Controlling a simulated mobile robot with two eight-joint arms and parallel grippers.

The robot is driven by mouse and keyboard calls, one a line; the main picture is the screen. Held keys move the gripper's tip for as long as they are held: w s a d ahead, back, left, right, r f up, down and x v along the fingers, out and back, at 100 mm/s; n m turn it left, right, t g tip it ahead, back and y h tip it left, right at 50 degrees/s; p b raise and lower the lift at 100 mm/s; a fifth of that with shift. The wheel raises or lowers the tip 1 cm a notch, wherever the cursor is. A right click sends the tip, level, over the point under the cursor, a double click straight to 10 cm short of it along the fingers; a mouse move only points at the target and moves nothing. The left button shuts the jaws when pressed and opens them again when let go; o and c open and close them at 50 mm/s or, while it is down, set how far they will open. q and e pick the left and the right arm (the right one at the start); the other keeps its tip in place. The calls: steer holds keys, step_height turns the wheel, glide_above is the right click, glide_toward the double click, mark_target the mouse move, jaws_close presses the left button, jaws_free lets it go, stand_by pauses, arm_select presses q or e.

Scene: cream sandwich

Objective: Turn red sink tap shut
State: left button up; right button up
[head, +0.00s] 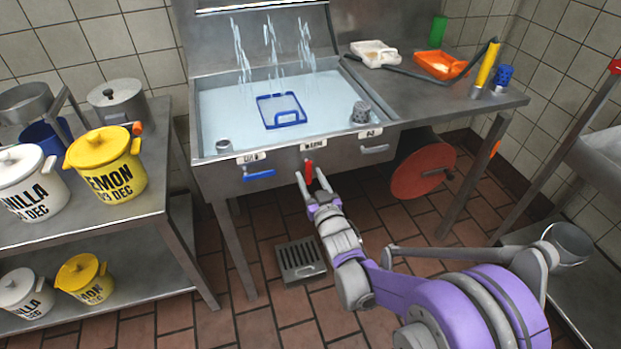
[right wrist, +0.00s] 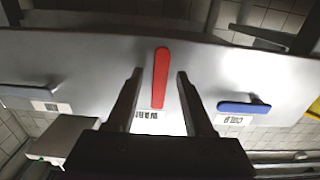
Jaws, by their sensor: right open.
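The red sink tap (head: 308,169) is a lever on the front panel of the steel sink (head: 222,176), under a small white label. It points downward in the head view. My right gripper (head: 309,180) is open in front of it. In the right wrist view, the red tap (right wrist: 161,78) lies between the two open fingers (right wrist: 159,73), with a visible gap on each side; I cannot tell whether the fingertips reach past it. Several streams of water (head: 271,45) show above the filled sink. My left gripper is not in view.
A blue lever (head: 259,175) sits left of the red tap and a grey lever (head: 375,149) right of it. A blue-rimmed tray (head: 281,110) and a grey cup (head: 361,112) are in the sink. A red disc (head: 423,174) hangs below the right counter.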

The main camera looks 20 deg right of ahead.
jaws_close()
stand_by(1.3)
